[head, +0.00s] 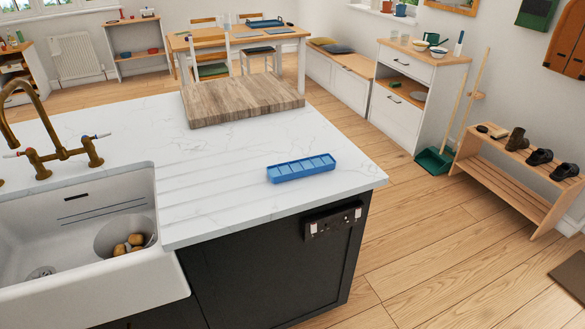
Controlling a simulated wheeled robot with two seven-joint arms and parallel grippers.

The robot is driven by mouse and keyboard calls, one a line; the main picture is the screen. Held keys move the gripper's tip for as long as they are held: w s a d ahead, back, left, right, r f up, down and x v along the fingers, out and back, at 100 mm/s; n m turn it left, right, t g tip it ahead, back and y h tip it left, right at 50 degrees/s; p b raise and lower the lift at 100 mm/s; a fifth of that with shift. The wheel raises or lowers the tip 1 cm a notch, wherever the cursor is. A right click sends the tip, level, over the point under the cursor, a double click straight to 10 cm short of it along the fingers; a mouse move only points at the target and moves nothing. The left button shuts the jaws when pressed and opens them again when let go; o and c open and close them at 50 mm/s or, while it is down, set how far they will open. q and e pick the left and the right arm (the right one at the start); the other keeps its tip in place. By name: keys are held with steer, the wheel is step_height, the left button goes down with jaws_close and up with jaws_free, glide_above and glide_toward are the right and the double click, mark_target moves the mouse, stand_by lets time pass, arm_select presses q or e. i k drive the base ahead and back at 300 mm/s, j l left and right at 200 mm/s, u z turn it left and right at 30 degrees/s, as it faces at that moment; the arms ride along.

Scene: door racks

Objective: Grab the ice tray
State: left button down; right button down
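The blue ice tray (301,168) lies flat on the white marble-look counter (240,205), near its front right corner. It is a long narrow tray with a single row of several compartments, and its long side runs roughly left to right. Nothing touches it. Neither of my grippers is in the head view.
A thick wooden cutting board (242,100) lies behind the tray. A white sink (60,235) with potatoes in a bowl and a brass faucet (50,145) are at left. The counter around the tray is clear. Wooden floor is open to the right, before a shoe rack (515,180).

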mark_target(294, 169)
steer(key=i+l+z, duration=0.1)
steer(key=i+l, duration=0.45)
steer(key=i, duration=0.2)
steer(key=l, duration=0.5)
steer(key=i+l+z, duration=0.1)
steer(key=l, duration=0.4)
